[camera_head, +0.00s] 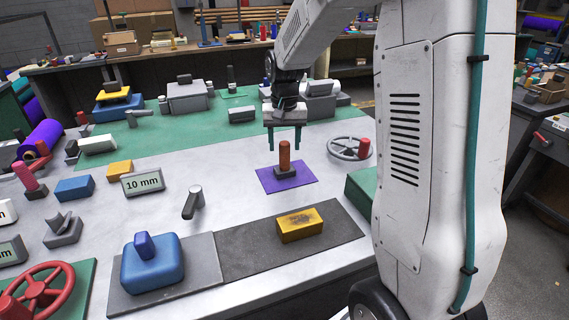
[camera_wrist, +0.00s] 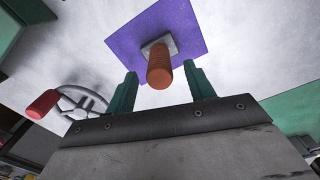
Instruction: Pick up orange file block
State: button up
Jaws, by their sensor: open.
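The orange file block (camera_head: 284,162) has an upright orange-brown round handle on a dark square base. It stands on a purple felt sheet (camera_head: 266,183) on the light bench top. My gripper (camera_head: 284,150) is open, pointing down, with its green fingers on either side of the handle's upper part. In the wrist view the handle (camera_wrist: 159,66) shows between the two fingertips (camera_wrist: 160,76), with a gap on each side. The grey base and the purple sheet (camera_wrist: 190,22) lie beyond it. The block appears to rest on its base, not held.
A grey handwheel with a red knob (camera_head: 349,148) stands close right of the block. A yellow-orange worn block (camera_head: 300,226) lies on a dark mat in front. A blue block with a knob (camera_head: 152,262) and a 10 mm block (camera_head: 142,182) are left.

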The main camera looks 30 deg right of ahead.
jog(key=shift+f, duration=1.35)
jog(key=c, duration=1.1)
jog(key=shift+o, duration=0.2)
jog(key=shift+r, duration=0.2)
jog(key=shift+r, duration=0.25)
notch_tip(320, 180, up, 3)
jog(key=shift+w+d, duration=0.1)
jog(key=shift+d, duration=0.05)
jog(key=w+d, duration=0.3)
jog(key=d, duration=0.4)
jog(key=w+d+r, duration=0.1)
jog(key=w+d, duration=0.3)
jog(key=d, duration=0.2)
jog(key=shift+w+d, duration=0.3)
jog(key=shift+d, duration=0.05)
jog(key=shift+r, duration=0.1)
